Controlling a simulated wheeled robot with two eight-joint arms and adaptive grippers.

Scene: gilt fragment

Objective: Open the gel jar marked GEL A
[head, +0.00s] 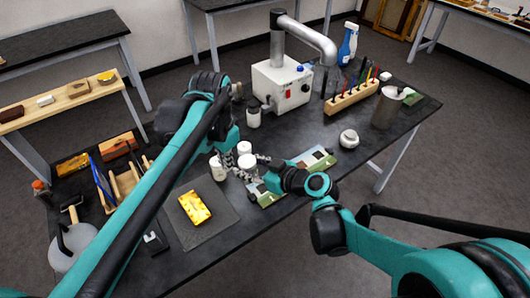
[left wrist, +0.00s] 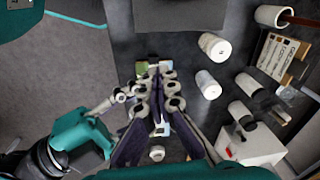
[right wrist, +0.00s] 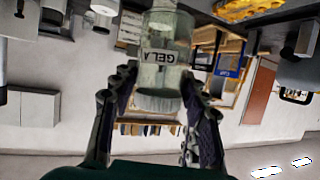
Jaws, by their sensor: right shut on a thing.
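The gel jar marked GEL A (right wrist: 158,58) is a clear, pale jar with a white label. It is between the fingers of my right gripper (right wrist: 158,92), which is shut on it. In the head view, my right gripper (head: 264,164) is beside the white jars, so the held jar is hard to make out. My left gripper (head: 236,160) is close by, over the same part of the table. In the left wrist view, the left fingers (left wrist: 159,72) nearly meet, with nothing seen held at their tips. Whether they touch the jar is hidden.
White jars (head: 217,168) stand close to the grippers. A grey mat (head: 226,217) bears a gilt fragment (head: 195,207). Open tabletop lies around the round jar.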

